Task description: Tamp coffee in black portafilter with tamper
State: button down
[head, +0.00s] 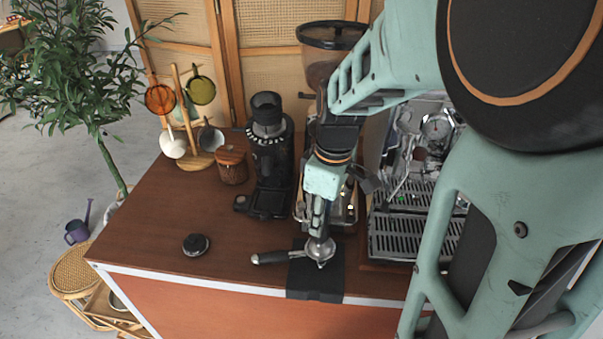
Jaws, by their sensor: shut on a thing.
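The black portafilter (268,258) lies near the cart's front edge, its dark handle pointing left and its metal basket on a black mat (318,288). My gripper (318,228) points down above the basket and is shut on the tamper (320,247). The tamper's round silver base shows below the fingers, and its upper part is hidden by them. The base is at the basket's mouth; I cannot tell whether it touches the coffee, which is hidden.
A black round puck-like tool (196,245) sits on the cart top (160,225) at left. A black grinder (268,150), a wooden canister (231,165) and a cup stand (190,115) stand behind. The espresso machine (412,228) is at right, partly behind my arm.

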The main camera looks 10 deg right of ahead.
jog(key=shift+w+r+p, duration=0.1)
jog(key=shift+r+p, duration=0.55)
jog(key=shift+r, duration=0.4)
jog(key=shift+r, duration=0.1)
notch_tip(320, 180, up, 5)
jog(key=p, duration=0.4)
